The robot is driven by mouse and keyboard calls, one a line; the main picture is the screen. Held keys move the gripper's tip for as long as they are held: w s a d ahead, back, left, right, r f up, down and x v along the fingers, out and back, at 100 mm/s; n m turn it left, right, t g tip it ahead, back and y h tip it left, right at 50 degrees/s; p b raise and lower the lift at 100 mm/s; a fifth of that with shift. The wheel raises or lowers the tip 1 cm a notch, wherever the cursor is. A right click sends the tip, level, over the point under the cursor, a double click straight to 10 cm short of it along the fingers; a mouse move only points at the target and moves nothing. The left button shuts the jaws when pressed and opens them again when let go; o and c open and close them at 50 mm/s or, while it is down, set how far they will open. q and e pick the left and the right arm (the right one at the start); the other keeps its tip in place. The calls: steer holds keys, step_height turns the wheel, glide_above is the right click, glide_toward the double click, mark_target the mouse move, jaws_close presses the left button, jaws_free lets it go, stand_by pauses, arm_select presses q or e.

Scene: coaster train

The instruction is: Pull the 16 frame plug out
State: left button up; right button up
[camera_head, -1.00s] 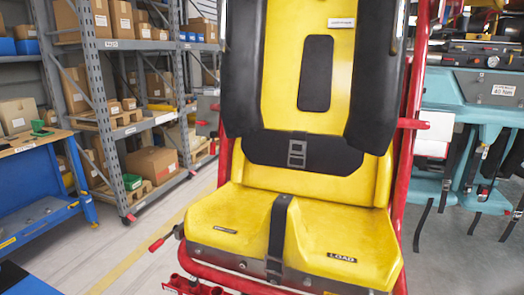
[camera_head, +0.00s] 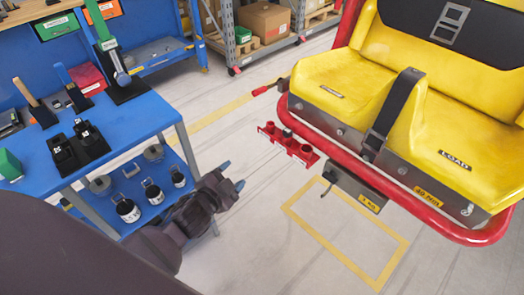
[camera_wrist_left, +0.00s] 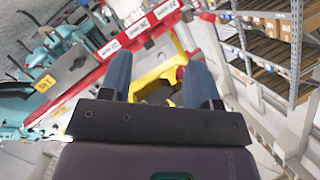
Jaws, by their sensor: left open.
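A red bracket (camera_head: 301,153) with several round red sockets juts from the left side of the red seat frame. A small dark piece (camera_head: 287,133) stands at one of its sockets; it may be the 16 frame plug, but no number is readable on it. My left gripper (camera_head: 232,177) is open and empty, low and left of the bracket, well apart from it. In the left wrist view its two blue fingertips (camera_wrist_left: 158,80) stand spread. A red bar (camera_wrist_left: 118,46) with white labels crosses beyond them. My right gripper is not in view.
A blue workbench (camera_head: 140,112) with tools and black holders stands at the left, close to my left arm. The yellow seat (camera_head: 430,125) and red tube frame (camera_head: 345,155) fill the right. Open floor lies between bench and frame.

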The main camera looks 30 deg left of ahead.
mark_target(285, 132)
arm_select(q)
steer(key=w+d+m+h+b, duration=0.1)
steer(key=w+d+m+h, duration=0.1)
steer(key=w+m, duration=0.4)
steer(key=w+d+r+m+t+h, duration=0.1)
steer(key=w+m, duration=0.6)
steer(key=m, duration=0.7)
steer(key=w+d+r+m+h+b, duration=0.1)
steer(key=w+d+m+h, duration=0.2)
steer(key=w+m, duration=0.3)
steer(key=shift+w+d+m+t+b, duration=0.1)
steer(key=shift+d+m+t, duration=0.1)
steer(key=shift+m, duration=0.65)
steer(key=shift+w+d+m+t+b, duration=0.1)
steer(key=shift+d+m, duration=0.15)
steer(key=shift+m, duration=0.65)
steer(key=shift+d+m+t+b, duration=0.1)
steer(key=shift+d+m, duration=0.1)
steer(key=shift+m, duration=0.65)
steer(key=shift+r, duration=0.1)
steer(key=c, duration=0.6)
steer(key=o, duration=0.6)
steer(key=shift+s, duration=0.1)
